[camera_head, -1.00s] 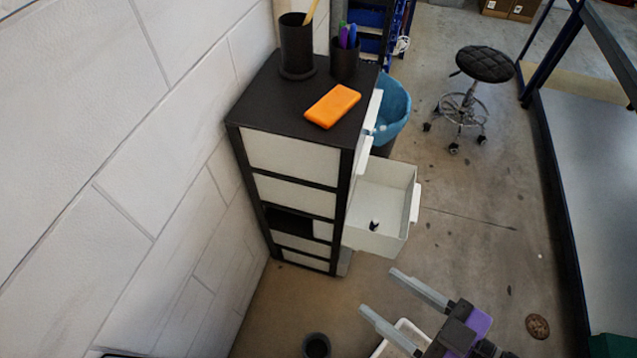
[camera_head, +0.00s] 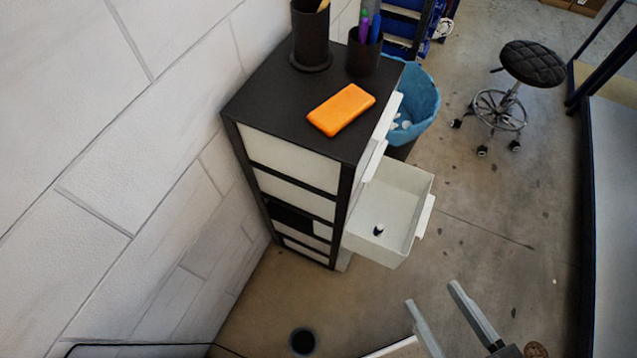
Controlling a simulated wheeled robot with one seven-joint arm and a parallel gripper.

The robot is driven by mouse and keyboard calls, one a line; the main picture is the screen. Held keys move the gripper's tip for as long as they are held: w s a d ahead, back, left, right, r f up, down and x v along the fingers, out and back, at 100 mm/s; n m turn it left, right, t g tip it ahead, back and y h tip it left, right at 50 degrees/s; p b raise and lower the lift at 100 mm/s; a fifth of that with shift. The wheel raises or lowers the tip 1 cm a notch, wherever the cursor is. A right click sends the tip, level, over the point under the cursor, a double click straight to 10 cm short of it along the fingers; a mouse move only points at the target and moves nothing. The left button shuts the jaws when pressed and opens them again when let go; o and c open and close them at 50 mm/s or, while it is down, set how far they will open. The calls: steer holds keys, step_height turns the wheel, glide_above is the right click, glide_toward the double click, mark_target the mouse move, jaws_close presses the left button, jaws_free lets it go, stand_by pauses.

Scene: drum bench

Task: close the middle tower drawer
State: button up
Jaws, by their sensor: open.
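The drawer tower (camera_head: 300,135) has a black frame and white drawers and stands against the wall at the picture's middle. Its middle drawer (camera_head: 408,208) is pulled far out to the right, with a white handle (camera_head: 426,214) on its front. A small dark item (camera_head: 378,230) lies inside it. My gripper (camera_head: 432,294) is at the lower right, below and in front of the open drawer, apart from it. Its two grey fingers are spread and nothing shows between them. The other drawers look shut.
An orange box (camera_head: 341,109) and two dark cups (camera_head: 311,35) (camera_head: 364,52) stand on the tower top. A blue-lined bin (camera_head: 418,98) is behind the drawer. A stool (camera_head: 530,65) and a bench (camera_head: 612,200) are at right. A dark cup (camera_head: 302,341) sits on the floor. Floor right of the drawer is clear.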

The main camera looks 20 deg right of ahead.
jaws_close()
steer(key=w+d+f+m+t+h+b, duration=0.1)
steer(key=w+d+f+m+h+b, duration=0.1)
steer(key=w+d+f+h+b, duration=0.3)
steer(key=w+d+f+m+h+b, duration=0.1)
steer(key=w+d+f+m, duration=0.1)
steer(key=w+d, duration=0.35)
steer(key=d+f+m+g+y+b, duration=0.1)
steer(key=d+f+m+g+b, duration=0.6)
steer(key=d+f, duration=1.9)
steer(key=s+a+f+n+g+y, duration=0.1)
steer(key=a+f+n+y, duration=0.15)
steer(key=a+y, duration=0.35)
steer(key=w+a+f+b, duration=0.1)
steer(key=w+a+f, duration=0.3)
steer(key=w+f, duration=0.3)
steer(key=shift+w+f+n+b, duration=0.35)
steer(key=shift+w+f+n, duration=0.1)
steer(key=shift+w, duration=0.4)
